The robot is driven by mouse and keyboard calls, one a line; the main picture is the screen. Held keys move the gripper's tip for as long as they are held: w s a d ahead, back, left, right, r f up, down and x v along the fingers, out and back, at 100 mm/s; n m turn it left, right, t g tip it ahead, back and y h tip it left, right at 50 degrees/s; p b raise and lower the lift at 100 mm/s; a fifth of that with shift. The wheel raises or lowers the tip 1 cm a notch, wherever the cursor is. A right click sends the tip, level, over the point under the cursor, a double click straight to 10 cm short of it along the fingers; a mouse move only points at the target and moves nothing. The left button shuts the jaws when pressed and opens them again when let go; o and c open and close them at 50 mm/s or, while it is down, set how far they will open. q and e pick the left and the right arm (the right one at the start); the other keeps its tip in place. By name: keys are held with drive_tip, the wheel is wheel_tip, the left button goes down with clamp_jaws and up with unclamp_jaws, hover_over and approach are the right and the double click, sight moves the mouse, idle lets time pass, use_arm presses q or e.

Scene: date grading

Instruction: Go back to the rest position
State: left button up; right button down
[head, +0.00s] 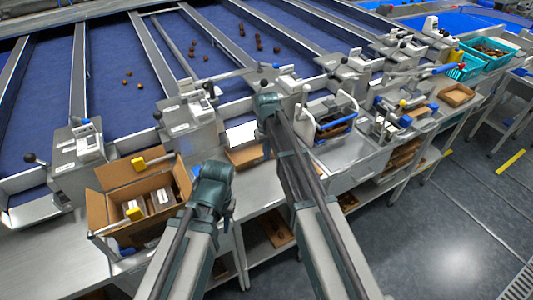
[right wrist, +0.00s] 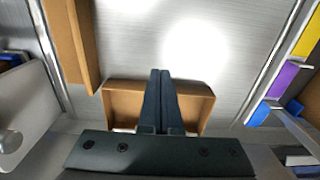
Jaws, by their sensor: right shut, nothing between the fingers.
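My right gripper (right wrist: 159,78) is shut and empty in the right wrist view, its two dark fingers together. They point over a small open cardboard tray (right wrist: 195,88) on the metal bench. In the head view my right arm reaches up the middle to the edge of the machine; its fingertips are hidden behind the wrist. My left gripper (head: 213,186) is at the end of the shorter arm, just right of the open cardboard box. Its fingers cannot be made out.
A wire-handled carrier (head: 312,134) stands right of my right arm. Blue lanes (head: 110,60) with dates lie behind the metal levers. Teal crates (head: 468,68) stand at the far right.

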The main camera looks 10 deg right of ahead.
wheel_tip(320, 180, up, 5)
drive_tip(key=p, duration=0.4)
drive_tip(key=s+a, duration=0.3)
drive_tip(key=s, duration=1)
drive_tip(key=s+a+h, duration=0.1)
drive_tip(key=s+a, duration=0.2)
drive_tip(key=s, duration=1)
drive_tip(key=shift+s+f+b, duration=0.2)
drive_tip(key=shift+f+b, duration=0.1)
drive_tip(key=shift+b, duration=0.15)
